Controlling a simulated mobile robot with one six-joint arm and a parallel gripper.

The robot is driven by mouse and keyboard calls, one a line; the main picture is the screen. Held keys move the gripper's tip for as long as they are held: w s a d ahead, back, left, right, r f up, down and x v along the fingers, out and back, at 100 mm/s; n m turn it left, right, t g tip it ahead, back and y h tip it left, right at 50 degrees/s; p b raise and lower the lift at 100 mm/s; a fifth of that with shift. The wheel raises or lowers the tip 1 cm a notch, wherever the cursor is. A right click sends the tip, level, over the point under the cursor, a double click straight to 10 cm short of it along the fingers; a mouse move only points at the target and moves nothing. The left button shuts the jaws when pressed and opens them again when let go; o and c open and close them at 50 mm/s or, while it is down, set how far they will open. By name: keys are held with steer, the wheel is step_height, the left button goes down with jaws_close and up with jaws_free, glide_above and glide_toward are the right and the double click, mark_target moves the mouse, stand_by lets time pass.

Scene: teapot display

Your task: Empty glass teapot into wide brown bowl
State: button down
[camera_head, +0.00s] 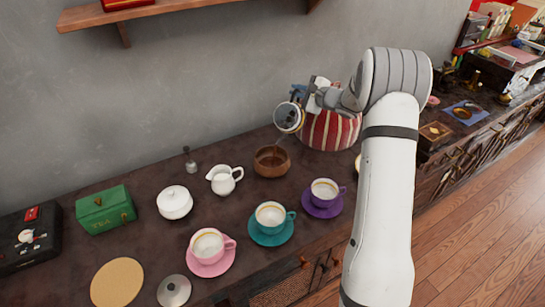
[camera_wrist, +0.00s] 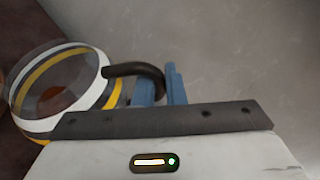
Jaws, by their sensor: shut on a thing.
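The glass teapot (camera_head: 289,117), with white and yellow bands, is held tilted in the air above the wide brown bowl (camera_head: 272,168). My gripper (camera_head: 299,93) is shut on the teapot's dark handle. In the wrist view the blue fingers of my gripper (camera_wrist: 160,87) close around this handle, and the clear teapot body (camera_wrist: 42,80) shows at the left. A brownish patch shows through the glass; I cannot tell whether it is tea or the bowl behind. A faint thin streak seems to run from the teapot down towards the bowl. The bowl stands upright on the counter.
A red-and-white striped round object (camera_head: 328,131) stands close behind my gripper. A white creamer (camera_head: 223,180) stands left of the bowl. Cups on purple (camera_head: 322,206), teal (camera_head: 271,233) and pink (camera_head: 211,263) saucers stand in front. A shelf (camera_head: 165,9) hangs above.

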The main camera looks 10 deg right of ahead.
steer(key=shift+s+a+r+b, duration=0.25)
steer(key=shift+s+r+b, duration=0.05)
steer(key=shift+r+b, duration=0.1)
steer(key=w+d+r+m+g+y+p, duration=0.1)
steer(key=w+d+r+m+g+p, duration=0.2)
steer(key=p, duration=1.4)
steer(key=w+d+m+g, duration=0.1)
steer(key=w+d+m, duration=0.3)
steer(key=w, duration=0.3)
steer(key=shift+w+d+m+y, duration=0.25)
steer(key=shift+d+m+y, duration=0.05)
steer(key=shift+d+y, duration=0.1)
steer(key=shift+r, duration=0.1)
